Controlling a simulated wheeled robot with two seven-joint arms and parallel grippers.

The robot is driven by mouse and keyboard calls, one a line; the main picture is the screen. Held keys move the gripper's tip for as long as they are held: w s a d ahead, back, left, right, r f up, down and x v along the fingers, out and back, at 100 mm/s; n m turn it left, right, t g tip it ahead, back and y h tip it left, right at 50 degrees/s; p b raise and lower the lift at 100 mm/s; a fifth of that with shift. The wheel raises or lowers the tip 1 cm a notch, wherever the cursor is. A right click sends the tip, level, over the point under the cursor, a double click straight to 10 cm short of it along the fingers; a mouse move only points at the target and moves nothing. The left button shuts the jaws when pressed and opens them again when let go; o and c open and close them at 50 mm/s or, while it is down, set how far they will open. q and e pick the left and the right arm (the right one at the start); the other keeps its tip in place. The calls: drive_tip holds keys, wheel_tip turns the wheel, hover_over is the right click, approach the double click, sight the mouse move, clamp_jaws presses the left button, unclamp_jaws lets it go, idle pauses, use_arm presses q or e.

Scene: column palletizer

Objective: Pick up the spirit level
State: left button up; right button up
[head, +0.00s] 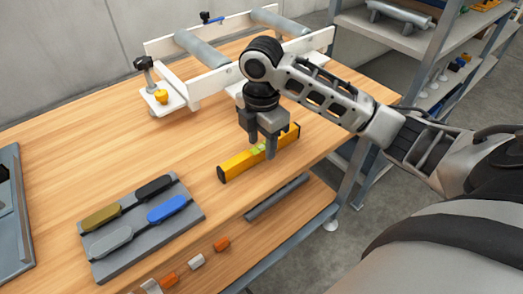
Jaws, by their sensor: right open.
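The spirit level (237,165) is a yellow bar with black ends and a green vial window near its middle. It lies on the wooden table, slanting up to the right near the front edge. My right gripper (261,150) points down over its right half, with its fingers spread. The gripper hides part of the level, and I cannot tell whether the fingers touch it. My left gripper does not show.
A grey tray (188,222) with several coloured handled tools lies front left. A white frame with grey rollers (203,50) stands behind the level. Grey shelving (412,42) stands at right.

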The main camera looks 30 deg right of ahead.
drive_tip(key=shift+f, duration=0.65)
clamp_jaws()
